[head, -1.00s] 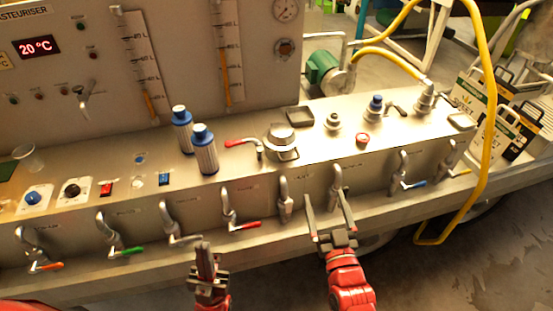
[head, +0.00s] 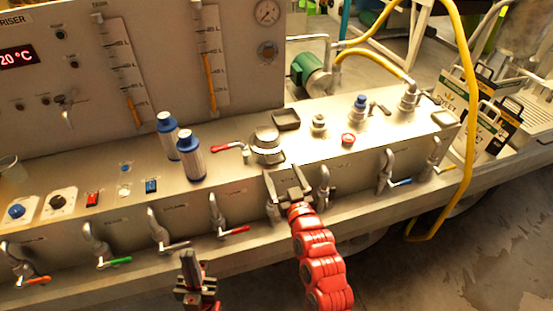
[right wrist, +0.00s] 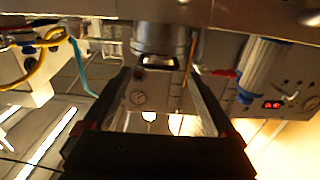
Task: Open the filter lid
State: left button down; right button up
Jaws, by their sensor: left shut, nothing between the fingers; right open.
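The filter lid (head: 267,137) is a round metal cap with a pale handle on its front. It is on the counter right of the red-handled lever, and looks shut. In the right wrist view a metal cylinder that looks like the lid (right wrist: 160,38) is at the top, beyond the fingertips. My right gripper (head: 283,172) is open and empty at the counter's front edge, just in front of the lid and apart from it; its spread fingers (right wrist: 160,76) show in the wrist view. My left gripper (head: 189,257) is shut and empty, low in front of the taps.
Two blue-capped cylinders (head: 191,157) and a red-handled lever (head: 228,146) stand left of the lid. A dark square tray (head: 286,120) lies behind it. Taps such as the red-handled one (head: 222,222) line the front panel. A yellow hose (head: 472,130) hangs at right.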

aim_at(276, 163)
jog(key=shift+p+x, duration=0.5)
jog(key=shift+x, duration=1.95)
jog(key=shift+f, duration=0.1)
grip_shut()
